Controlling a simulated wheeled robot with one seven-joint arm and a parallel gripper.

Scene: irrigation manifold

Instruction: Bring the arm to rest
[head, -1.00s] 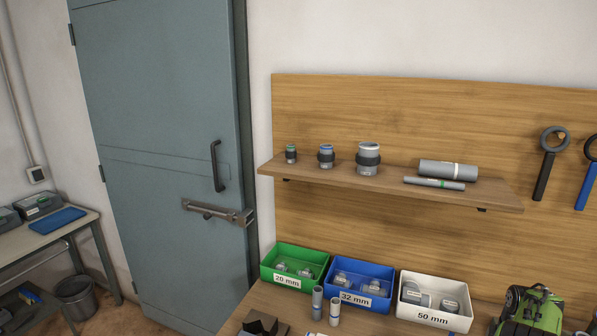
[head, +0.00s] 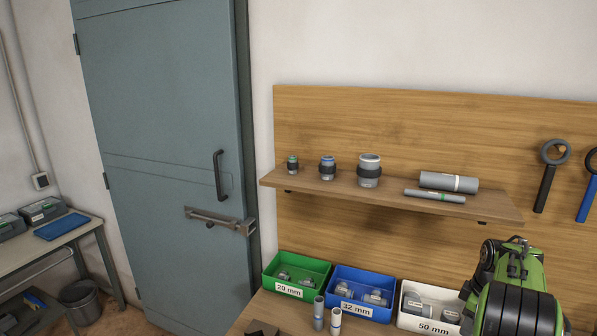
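My green and black arm shows at the lower right of the head view, in front of the right end of the white 50 mm bin (head: 429,327). Only part of the arm is in the picture. My gripper cannot be made out, so its fingers and anything in them are hidden or outside the frame.
A wooden shelf (head: 400,204) holds several fittings and two grey pipes. Below it stand the green 20 mm bin (head: 290,290), the blue 32 mm bin (head: 355,307) and two short pipes. Wrenches (head: 545,185) hang at right. A grey door (head: 160,130) is at left.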

